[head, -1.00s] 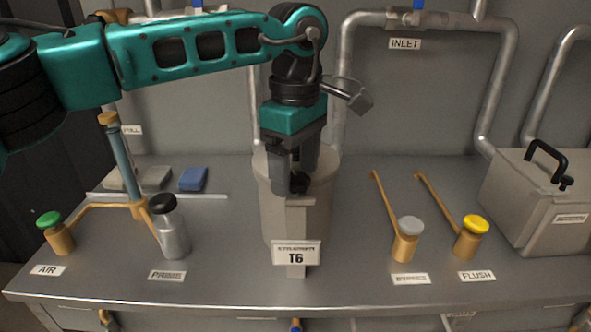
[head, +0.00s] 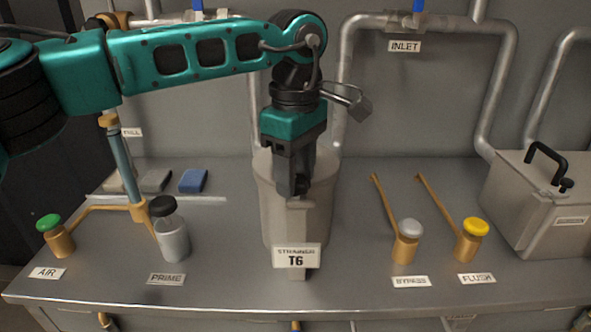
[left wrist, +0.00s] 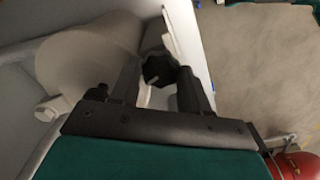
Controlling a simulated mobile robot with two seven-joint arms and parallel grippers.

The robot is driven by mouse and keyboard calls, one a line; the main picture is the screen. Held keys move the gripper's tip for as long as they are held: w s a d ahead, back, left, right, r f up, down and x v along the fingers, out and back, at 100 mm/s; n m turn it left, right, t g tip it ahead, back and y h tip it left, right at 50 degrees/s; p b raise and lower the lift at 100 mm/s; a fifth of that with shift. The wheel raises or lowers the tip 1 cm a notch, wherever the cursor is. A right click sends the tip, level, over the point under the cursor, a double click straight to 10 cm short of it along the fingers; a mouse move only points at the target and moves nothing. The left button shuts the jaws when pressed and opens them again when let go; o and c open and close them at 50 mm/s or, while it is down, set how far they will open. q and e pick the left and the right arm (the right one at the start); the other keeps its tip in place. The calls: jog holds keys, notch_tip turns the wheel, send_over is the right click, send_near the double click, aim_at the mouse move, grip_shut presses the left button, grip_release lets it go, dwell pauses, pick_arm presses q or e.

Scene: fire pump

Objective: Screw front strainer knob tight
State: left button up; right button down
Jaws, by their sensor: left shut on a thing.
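The strainer is a pale beige vessel (head: 265,205) in the middle of the bench, with a "STRAINER T6" plate (head: 297,256) on its front. My left gripper (head: 291,188) points down at the strainer's front top, above the plate. In the left wrist view the dark, lobed front knob (left wrist: 159,68) sits between the two fingers of my left gripper (left wrist: 158,78), which is shut on it. In the head view the gripper hides the knob. My right gripper is in neither view.
Left are the green AIR knob (head: 48,222) and the black-capped PRIME bottle (head: 172,238). Right are the grey BYPASS knob (head: 410,228), yellow FLUSH knob (head: 474,227) and a handled metal box (head: 525,205).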

pick_arm(q)
jog(key=shift+r+m+p, duration=0.2)
jog(key=shift+m+p, duration=0.3)
jog(key=shift+p, duration=0.1)
jog(key=shift+m+p, duration=0.3)
jog(key=shift+m, duration=0.2)
jog(key=shift+f+m, duration=0.1)
jog(key=shift+m, duration=0.3)
jog(key=shift+f+m, duration=0.1)
jog(key=shift+m, duration=0.4)
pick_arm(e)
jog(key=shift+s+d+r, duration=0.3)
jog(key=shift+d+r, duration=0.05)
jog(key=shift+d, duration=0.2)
pick_arm(q)
jog(key=o, duration=1.1)
jog(key=shift+c, duration=0.2)
notch_tip(320, 180, up, 13)
jog(key=p, duration=0.1)
jog(key=shift+p, duration=0.35)
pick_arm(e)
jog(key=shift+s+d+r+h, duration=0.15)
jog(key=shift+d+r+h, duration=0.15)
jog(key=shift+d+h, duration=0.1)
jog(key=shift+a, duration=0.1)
